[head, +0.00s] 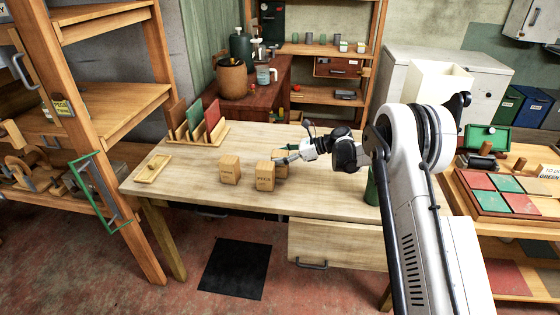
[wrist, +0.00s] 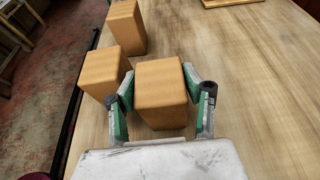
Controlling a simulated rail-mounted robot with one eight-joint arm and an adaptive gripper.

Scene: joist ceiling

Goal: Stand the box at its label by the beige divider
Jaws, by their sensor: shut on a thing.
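My gripper (head: 285,158) reaches in from the right over the wooden table. In the wrist view my gripper (wrist: 162,105) has a green-padded finger on each side of a plain tan box (wrist: 160,82) and is shut on it. A wooden rack (head: 198,142) at the back left holds brown, green and red upright panels; I cannot make out a beige one.
The table (head: 330,188) has bare room between the boxes and the rack. A small wooden tray (head: 152,169) lies at its left end. A green object (head: 372,187) stands on the right, partly behind my arm. Two other boxes stand close to the held one in the wrist view.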

